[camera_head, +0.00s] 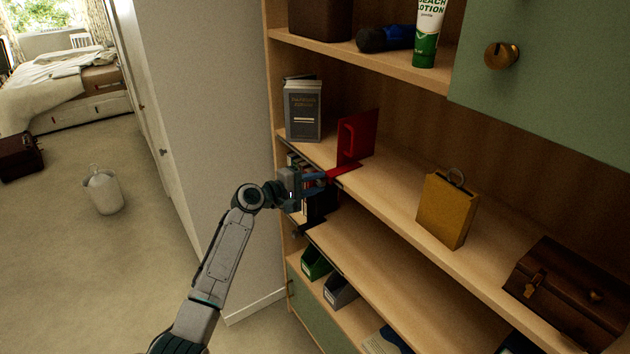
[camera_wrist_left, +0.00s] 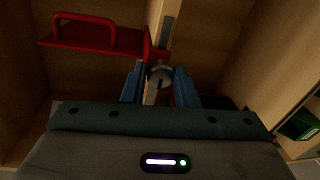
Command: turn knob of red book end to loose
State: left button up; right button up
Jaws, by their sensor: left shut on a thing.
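The red book end (camera_head: 356,138) stands on the shelf in the head view, its upright plate with a raised handle near the grey book. Its red base reaches the shelf's front edge. It also shows at the upper left of the left wrist view (camera_wrist_left: 92,35). A grey round knob (camera_wrist_left: 160,76) sits at its end by the shelf edge. My left gripper (camera_head: 322,178) is at that edge, its blue fingers closed around the knob, as the left wrist view also shows (camera_wrist_left: 160,88). The fingers hide part of the knob. My right gripper is not in view.
A grey book (camera_head: 303,110) stands left of the book end. A yellow box-like object (camera_head: 447,209) and a brown chest (camera_head: 570,290) stand farther right on the same shelf. Books and file holders (camera_head: 340,291) fill lower shelves. Floor is open at left, with a white bin (camera_head: 104,192).

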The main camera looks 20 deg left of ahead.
pick_arm(q)
jog(key=shift+f, duration=0.15)
dwell(0.3)
jog(key=o, duration=0.9)
jog(key=shift+o, duration=0.3)
jog(key=shift+s+a, duration=0.35)
jog(key=shift+s, duration=0.05)
jog(key=b+v, duration=0.4)
jog(key=v, duration=0.5)
jog(key=shift+s+a, duration=0.25)
jog(key=shift+s, duration=0.05)
